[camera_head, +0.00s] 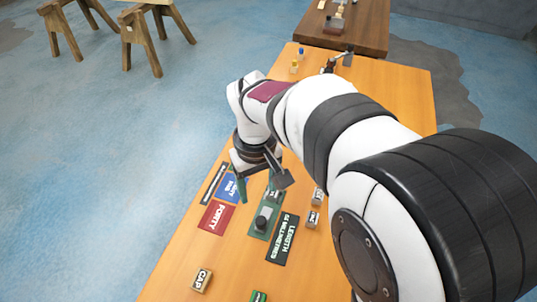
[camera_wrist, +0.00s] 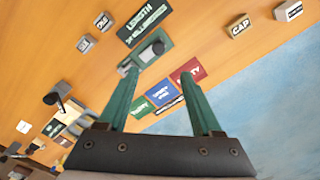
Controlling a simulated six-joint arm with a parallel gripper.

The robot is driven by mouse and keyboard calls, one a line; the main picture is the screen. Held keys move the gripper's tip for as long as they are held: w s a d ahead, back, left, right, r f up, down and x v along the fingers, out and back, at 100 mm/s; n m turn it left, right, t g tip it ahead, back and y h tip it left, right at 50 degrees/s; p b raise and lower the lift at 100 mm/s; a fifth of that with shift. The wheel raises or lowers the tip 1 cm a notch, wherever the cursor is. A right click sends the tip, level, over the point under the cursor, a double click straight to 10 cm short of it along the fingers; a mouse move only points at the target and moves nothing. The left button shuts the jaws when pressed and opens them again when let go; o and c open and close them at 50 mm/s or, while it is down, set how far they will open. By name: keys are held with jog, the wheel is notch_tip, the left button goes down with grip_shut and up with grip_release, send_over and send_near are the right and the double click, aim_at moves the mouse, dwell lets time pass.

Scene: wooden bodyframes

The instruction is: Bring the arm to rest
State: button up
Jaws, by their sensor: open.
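My gripper (camera_head: 259,190) hangs over the wooden table (camera_head: 175,262), above the printed cards, with its green fingers apart. In the wrist view the open fingers (camera_wrist: 158,76) hold nothing between their tips. A green plate (camera_head: 256,232) with a grey rounded part (camera_head: 263,217) on it lies near the fingers, below and slightly right of them in the head view. The height of the fingertips above the table is hard to tell. My arm covers part of the table's right side.
A red card (camera_head: 216,217), a blue card (camera_head: 232,188) and a dark "LENGTH" card (camera_head: 283,240) lie flat. Blocks include a "CAP" block (camera_head: 201,279) and a small block (camera_head: 312,219). Small figures (camera_head: 295,67) stand at the far end. The table's left edge borders open blue floor.

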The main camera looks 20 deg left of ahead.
jog(key=shift+r, duration=0.25)
jog(key=s+d+r+m+y, duration=0.15)
jog(key=s+d+m, duration=0.25)
jog(key=d, duration=0.4)
jog(key=s+d+r+m+h, duration=0.1)
jog(key=s+d+r+m, duration=0.2)
jog(key=d+m, duration=0.35)
jog(key=s+d+f+m+y, duration=0.1)
jog(key=s+d+m, duration=0.3)
jog(key=s, duration=0.4)
jog(key=shift+s+d+f, duration=0.3)
jog(key=shift+s+d, duration=0.1)
jog(key=shift+d, duration=0.4)
